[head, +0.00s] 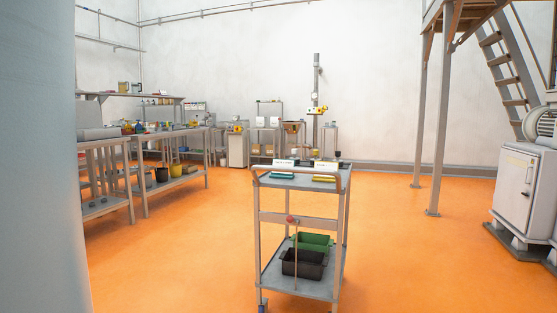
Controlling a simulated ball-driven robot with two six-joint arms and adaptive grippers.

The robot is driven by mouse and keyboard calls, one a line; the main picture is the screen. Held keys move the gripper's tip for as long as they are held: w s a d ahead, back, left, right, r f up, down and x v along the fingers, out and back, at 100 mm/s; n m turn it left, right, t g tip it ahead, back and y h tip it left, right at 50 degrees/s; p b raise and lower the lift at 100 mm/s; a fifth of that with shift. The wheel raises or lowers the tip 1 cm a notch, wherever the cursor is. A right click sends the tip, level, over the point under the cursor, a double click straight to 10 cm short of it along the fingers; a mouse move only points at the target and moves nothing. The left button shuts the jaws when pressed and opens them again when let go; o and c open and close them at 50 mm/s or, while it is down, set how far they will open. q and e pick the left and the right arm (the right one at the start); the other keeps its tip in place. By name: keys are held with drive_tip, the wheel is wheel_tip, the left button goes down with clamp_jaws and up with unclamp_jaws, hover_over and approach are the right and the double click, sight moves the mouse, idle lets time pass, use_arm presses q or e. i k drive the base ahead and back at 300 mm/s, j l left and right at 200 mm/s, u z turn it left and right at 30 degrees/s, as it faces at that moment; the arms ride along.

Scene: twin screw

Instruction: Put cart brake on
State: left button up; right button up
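A grey cart (317,221) with an upper and a lower shelf stands in the middle of the head view, a short way off on the orange floor. I cannot tell the brake's state. A blue part (262,305) shows at the foot of the near left leg. Neither of my grippers is in view.
The lower shelf holds a green bin (314,240) and a black bin (303,264). A grey pale surface (38,160) fills the left edge. Workbenches (178,170) stand at left, a white cabinet (522,185) at right, stairs behind it. Floor around the cart is clear.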

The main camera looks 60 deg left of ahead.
sight(290, 219)
drive_tip(key=u, duration=1.65)
